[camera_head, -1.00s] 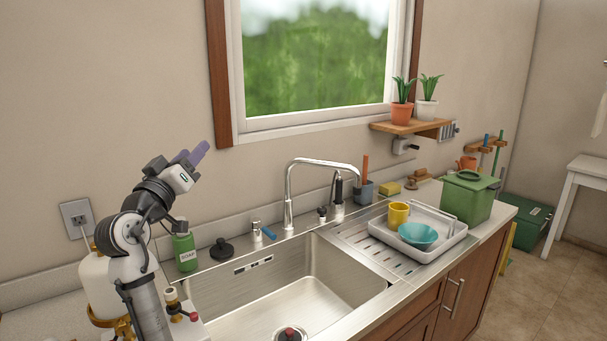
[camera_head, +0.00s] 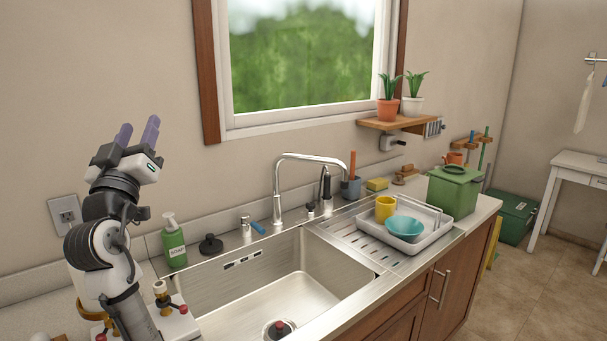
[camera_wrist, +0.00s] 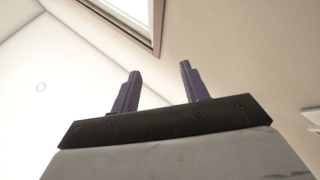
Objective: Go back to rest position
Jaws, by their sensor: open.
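My gripper (camera_head: 138,132) is raised in front of the wall at the left, above the counter and left of the window. Its two purple fingers point up and stand apart with nothing between them. In the wrist view my gripper (camera_wrist: 158,85) shows the same two fingers open and empty, with the ceiling, wall and window edge behind them. My arm rises from the lower left, beside the soap bottle and clear of the sink.
A green soap bottle (camera_head: 173,243) stands close right of my arm. The sink (camera_head: 280,295) has a tall faucet (camera_head: 276,190). A dish tray (camera_head: 440,229) holds a yellow cup (camera_head: 385,207) and a blue bowl (camera_head: 404,229). A green bin (camera_head: 454,190) stands at the right.

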